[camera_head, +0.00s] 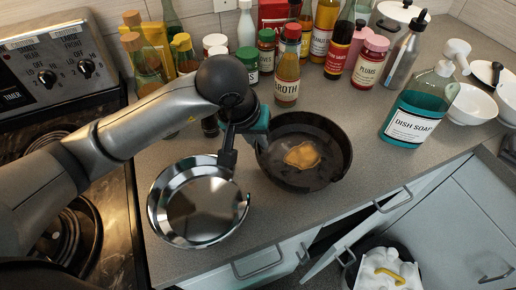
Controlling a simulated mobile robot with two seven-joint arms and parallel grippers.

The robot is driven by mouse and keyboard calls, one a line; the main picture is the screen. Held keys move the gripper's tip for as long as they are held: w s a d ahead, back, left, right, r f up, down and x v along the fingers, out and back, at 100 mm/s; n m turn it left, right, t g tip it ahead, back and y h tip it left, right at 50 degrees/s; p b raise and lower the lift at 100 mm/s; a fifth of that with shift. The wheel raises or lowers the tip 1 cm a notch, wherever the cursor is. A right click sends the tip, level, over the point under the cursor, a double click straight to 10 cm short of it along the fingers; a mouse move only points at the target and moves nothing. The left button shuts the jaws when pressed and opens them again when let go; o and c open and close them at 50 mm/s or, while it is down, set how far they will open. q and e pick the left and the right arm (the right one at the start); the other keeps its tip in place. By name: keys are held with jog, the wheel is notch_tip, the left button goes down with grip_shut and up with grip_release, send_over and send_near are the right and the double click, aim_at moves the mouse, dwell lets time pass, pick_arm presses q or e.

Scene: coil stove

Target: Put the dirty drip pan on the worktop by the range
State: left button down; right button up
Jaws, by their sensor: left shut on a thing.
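The dirty drip pan (325,156) is a dark round bowl with a brown greasy patch, right of centre over the grey worktop. I cannot tell whether its underside touches the worktop. My left gripper (247,150) is at the pan's left rim and is shut on it. The grip itself is partly hidden by the black hand. A shiny clean drip pan (192,207) lies on the worktop to the left, by the range (105,200). One black finger overlaps its upper rim in the picture. My right gripper is not in view.
Several bottles and jars, including a red-capped bottle (287,74), crowd the back. The dish soap bottle (410,108) and white bowls (473,103) stand to the right. An open cabinet with a white-filled bin (388,272) is below. Clear worktop (285,212) lies in front of the pans.

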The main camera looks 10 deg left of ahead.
pick_arm(q)
jog(key=shift+f, duration=1.45)
jog(key=shift+f, duration=0.1)
jog(key=shift+f+b, duration=0.1)
jog(key=shift+b, duration=0.3)
jog(key=c, duration=0.9)
grip_release()
jog(key=shift+c, duration=0.2)
jog(key=shift+r+p, duration=0.4)
jog(key=shift+r, duration=0.1)
jog(key=p+v, duration=0.1)
jog(key=v, duration=1)
jog(key=shift+s+r, duration=0.15)
jog(key=shift+s, duration=0.1)
jog(key=shift+a, duration=0.15)
